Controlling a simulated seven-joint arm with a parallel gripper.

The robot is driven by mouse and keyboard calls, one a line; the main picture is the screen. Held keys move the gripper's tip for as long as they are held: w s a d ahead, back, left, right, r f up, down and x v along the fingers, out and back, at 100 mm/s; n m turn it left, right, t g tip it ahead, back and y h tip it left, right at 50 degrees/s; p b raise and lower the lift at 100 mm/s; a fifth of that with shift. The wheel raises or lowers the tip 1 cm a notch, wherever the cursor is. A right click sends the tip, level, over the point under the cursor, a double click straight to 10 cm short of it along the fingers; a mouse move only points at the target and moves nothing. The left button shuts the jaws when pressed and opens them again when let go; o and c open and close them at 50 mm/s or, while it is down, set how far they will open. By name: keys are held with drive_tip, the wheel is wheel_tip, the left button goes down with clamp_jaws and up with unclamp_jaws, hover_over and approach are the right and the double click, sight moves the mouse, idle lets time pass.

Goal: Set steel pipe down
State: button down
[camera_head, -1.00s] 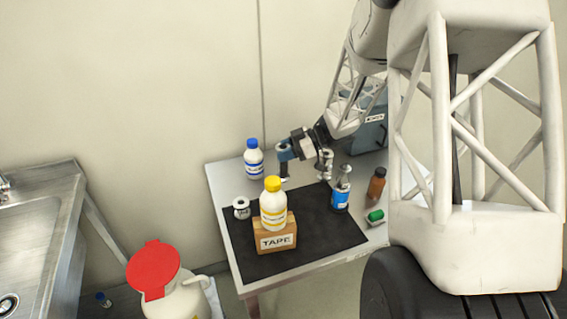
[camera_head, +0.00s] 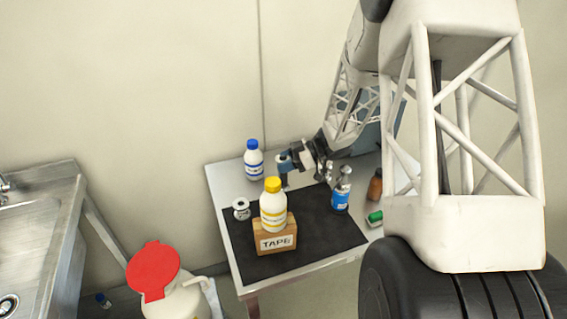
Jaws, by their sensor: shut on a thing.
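My gripper (camera_head: 322,172) is low over the back right of the black mat (camera_head: 315,238), behind the yellow-capped bottle and left of the blue spray bottle. By its jaws is a small silvery piece (camera_head: 329,172), which looks like the steel pipe in its hold. The piece is small and partly covered by the wrist, so its outline and ends are not clear. I cannot tell whether it touches the mat.
A yellow-capped bottle (camera_head: 273,207) stands at a wooden TAPE block (camera_head: 275,241). A spool-like white piece (camera_head: 241,209), blue-capped bottle (camera_head: 253,159), blue spray bottle (camera_head: 340,200), brown bottle (camera_head: 375,186) and green-ended item (camera_head: 375,218) stand around. The mat's front right is clear.

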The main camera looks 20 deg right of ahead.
drive_tip(key=shift+f, duration=0.45)
drive_tip(key=c, duration=0.8)
unclamp_jaws()
drive_tip(key=shift+o, duration=0.2)
drive_tip(key=shift+r, duration=0.1)
drive_tip(key=v, duration=1.2)
drive_tip(key=shift+r, duration=0.35)
